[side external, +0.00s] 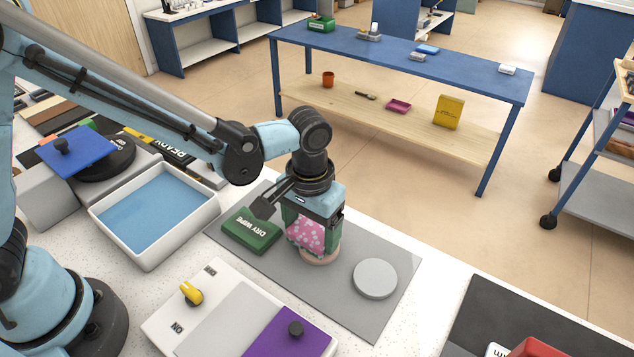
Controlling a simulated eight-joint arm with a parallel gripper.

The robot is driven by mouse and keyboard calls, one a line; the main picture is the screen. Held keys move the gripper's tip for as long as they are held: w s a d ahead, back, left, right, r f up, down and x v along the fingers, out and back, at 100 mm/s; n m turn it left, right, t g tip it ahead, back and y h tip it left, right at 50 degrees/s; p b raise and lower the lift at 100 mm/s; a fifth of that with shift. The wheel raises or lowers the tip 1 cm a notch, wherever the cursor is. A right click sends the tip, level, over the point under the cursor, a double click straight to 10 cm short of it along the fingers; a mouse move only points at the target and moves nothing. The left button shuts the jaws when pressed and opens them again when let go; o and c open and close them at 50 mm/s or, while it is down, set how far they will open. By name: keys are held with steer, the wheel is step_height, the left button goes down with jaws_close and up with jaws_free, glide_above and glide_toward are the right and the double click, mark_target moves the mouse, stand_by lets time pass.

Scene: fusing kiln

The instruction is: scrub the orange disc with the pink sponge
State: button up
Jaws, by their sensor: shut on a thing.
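The pink sponge (304,236), with pale spots, is held upright in my gripper (312,226), which is shut on it and points down at the grey mat. A pale orange-pink disc (321,260) lies on the mat right under the sponge. The sponge hides most of it, and only its front edge and sides show. The sponge's lower end appears to be at the disc's top; I cannot tell for sure whether they touch.
A green "DRY WIPE" block (251,232) lies just left of my gripper. A grey disc (375,278) lies to the right on the grey mat (340,312). A white tray of blue liquid (155,212) stands left. A panel with a yellow knob (192,293) is in front.

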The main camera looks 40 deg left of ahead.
steer(key=shift+d, duration=1.9)
steer(key=shift+a, duration=2.1)
steer(key=shift+d, duration=2.1)
steer(key=shift+a, duration=2.1)
steer(key=shift+d, duration=2.15)
steer(key=shift+a, duration=2.15)
steer(key=shift+r, duration=3.5)
